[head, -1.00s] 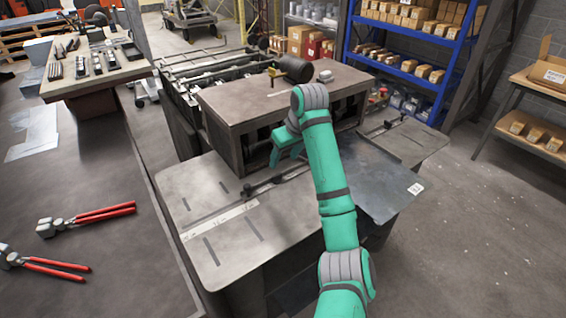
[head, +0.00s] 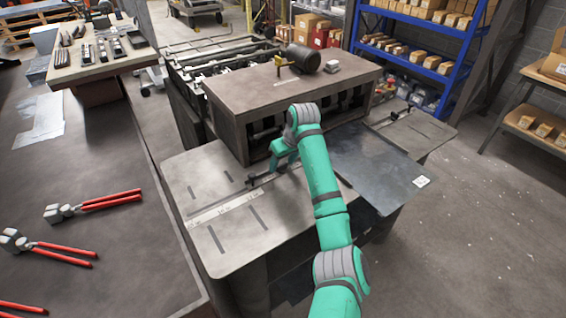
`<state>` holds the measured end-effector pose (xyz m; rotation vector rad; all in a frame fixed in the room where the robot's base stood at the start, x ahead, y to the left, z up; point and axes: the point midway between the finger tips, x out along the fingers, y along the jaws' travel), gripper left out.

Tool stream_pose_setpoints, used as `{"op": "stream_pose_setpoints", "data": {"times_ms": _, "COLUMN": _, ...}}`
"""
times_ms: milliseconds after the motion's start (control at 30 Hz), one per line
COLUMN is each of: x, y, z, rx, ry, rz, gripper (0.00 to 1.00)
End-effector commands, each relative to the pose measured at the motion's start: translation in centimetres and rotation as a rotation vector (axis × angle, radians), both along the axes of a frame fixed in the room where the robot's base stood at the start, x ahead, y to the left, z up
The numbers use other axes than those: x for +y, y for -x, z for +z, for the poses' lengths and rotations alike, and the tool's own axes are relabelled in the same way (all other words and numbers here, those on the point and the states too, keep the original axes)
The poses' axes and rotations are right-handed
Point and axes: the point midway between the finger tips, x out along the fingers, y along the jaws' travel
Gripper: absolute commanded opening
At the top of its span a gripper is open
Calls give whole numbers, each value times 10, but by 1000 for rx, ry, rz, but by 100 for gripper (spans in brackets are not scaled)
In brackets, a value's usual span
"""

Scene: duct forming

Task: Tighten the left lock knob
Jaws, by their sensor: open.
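The left lock knob (head: 252,181) is a small black knob at the left end of a dark bar on the grey machine table (head: 225,235). The bar lies along the table in front of the brown-topped machine housing (head: 290,88). My gripper (head: 271,168) is just right of and behind the knob, low over the bar. It is open, though its fingers are small and partly hidden by my green wrist. I cannot tell whether it touches the bar. A second black knob (head: 388,117) sits on the right side of the table.
A dark sheet with a white label (head: 375,165) lies to the right of my arm. The housing stands close behind my gripper. A bench with red-handled tools (head: 95,202) is at the left. The table's front left is clear, apart from a scale strip (head: 225,207).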

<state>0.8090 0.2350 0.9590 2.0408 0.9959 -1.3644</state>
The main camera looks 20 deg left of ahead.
Motion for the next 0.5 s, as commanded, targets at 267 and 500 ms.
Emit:
{"op": "stream_pose_setpoints", "data": {"times_ms": 267, "x": 0, "y": 0, "z": 0, "rx": 0, "ry": 0, "rz": 0, "gripper": 24}}
{"op": "stream_pose_setpoints", "data": {"times_ms": 500, "x": 1, "y": 1, "z": 0, "rx": 0, "ry": -1, "rz": -20, "gripper": 12}}
